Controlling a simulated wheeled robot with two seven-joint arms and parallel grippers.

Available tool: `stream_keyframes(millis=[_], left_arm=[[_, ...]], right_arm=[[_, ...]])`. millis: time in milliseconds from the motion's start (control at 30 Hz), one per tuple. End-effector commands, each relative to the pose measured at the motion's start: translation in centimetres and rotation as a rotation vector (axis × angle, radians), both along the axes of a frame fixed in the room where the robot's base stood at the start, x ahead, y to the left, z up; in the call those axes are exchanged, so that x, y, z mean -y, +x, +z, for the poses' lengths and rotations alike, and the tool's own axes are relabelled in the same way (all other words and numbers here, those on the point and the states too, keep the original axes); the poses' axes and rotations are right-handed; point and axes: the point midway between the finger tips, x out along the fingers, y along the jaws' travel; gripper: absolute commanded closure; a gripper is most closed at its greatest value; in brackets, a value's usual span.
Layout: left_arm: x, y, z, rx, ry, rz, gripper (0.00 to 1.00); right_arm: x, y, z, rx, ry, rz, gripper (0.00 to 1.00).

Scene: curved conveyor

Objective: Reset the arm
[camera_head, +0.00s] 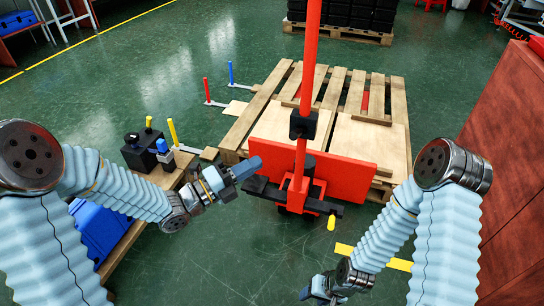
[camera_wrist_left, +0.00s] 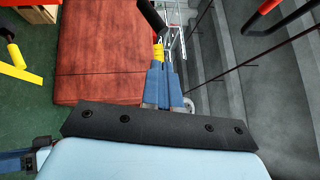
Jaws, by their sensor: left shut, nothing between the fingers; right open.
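My left arm reaches in from the left in the head view. My left gripper (camera_head: 247,168) points right, toward the red pallet jack, with its blue fingers together and empty. The fingers also show closed in the left wrist view (camera_wrist_left: 165,85), with a yellow-and-black bar (camera_wrist_left: 158,48) just beyond their tips; I cannot tell if they touch. My right arm comes in from the right and bends down. My right gripper (camera_head: 308,293) is low at the bottom centre, small and partly cut off, with nothing visible in it.
A red pallet jack (camera_head: 350,178) with an upright red handle stands ahead, beside wooden pallets (camera_head: 262,110). A wooden bench (camera_head: 175,178) with a black device (camera_head: 140,155) and blue bin (camera_head: 98,228) is at left. A reddish-brown panel (camera_head: 515,150) stands close at right.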

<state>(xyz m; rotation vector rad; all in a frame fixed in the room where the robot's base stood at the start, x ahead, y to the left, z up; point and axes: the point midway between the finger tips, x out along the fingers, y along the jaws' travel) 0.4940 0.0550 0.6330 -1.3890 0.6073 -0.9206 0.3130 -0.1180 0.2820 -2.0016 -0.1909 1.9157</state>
Motion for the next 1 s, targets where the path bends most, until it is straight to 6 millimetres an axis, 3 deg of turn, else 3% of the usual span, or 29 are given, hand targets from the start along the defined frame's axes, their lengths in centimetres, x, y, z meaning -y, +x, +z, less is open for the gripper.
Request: stream_keyframes(millis=[200,433,533,567,667,767,800,900,1000], left_arm=[[-3.1,-1.9,-0.7,0.001,0.000,0.002,1.00],[-3.8,-2.5,-0.8,-0.010,-0.002,0.001,1.00],[-3.9,-1.7,-2.5,-0.137,-0.029,0.034,1.00],[-3.9,-1.3,-3.6,-0.216,-0.048,0.056,1.00],[-4.4,0.1,-9.4,-0.623,-0.156,0.184,1.00],[-5.1,-0.8,-17.5,-1.147,-0.327,0.391,1.00],[-5.4,-2.0,-20.7,-1.352,-0.405,0.493,1.00],[-6.0,-6.4,-27.3,-1.796,-0.610,0.778,1.00],[-6.2,-11.3,-31.5,-2.109,-0.794,1.072,1.00]], right_arm=[[0.2,0.1,-0.7,0.002,-0.003,-0.004,0.49],[0.3,0.1,-0.7,0.003,-0.003,-0.005,0.49],[0.3,0.1,-0.6,0.002,-0.003,-0.004,0.49],[0.2,0.1,-0.6,0.002,-0.003,-0.004,0.49],[0.2,0.1,-0.4,0.002,-0.002,-0.003,0.49],[0.1,0.0,-0.1,0.001,-0.001,-0.002,0.49],[0.0,0.0,0.0,0.000,-0.001,-0.001,0.49],[0.0,0.0,0.2,0.000,0.000,0.000,0.49],[-0.1,0.0,0.3,0.000,0.001,0.001,0.49]])
